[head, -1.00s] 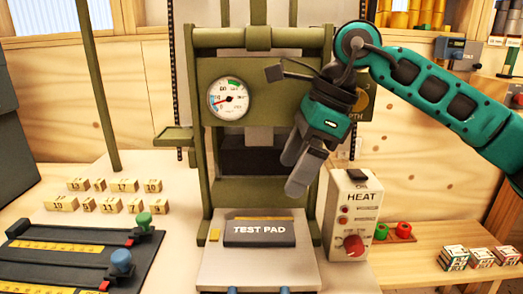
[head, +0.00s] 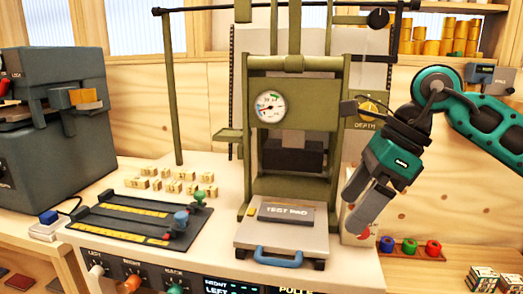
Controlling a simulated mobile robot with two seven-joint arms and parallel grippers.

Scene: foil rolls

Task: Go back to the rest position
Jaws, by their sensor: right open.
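My right gripper (head: 357,208) hangs at the right of the green press (head: 249,190), its fingers pointing down and to the left. It is open with nothing seen between its fingers, and it covers most of the heat control box. A bit of that box's red knob (head: 367,231) shows below the fingers. The test pad (head: 287,213) lies on the pale plate (head: 262,236) at the foot of the press, left of the gripper and apart from it. My left gripper is not in view.
A black rack with yellow scales (head: 128,228) and several small numbered blocks (head: 168,181) lie left of the press. A dark grey machine (head: 60,140) stands at far left. Coloured rolls (head: 410,247) sit at the right. A blue handle (head: 278,259) juts from the plate's front.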

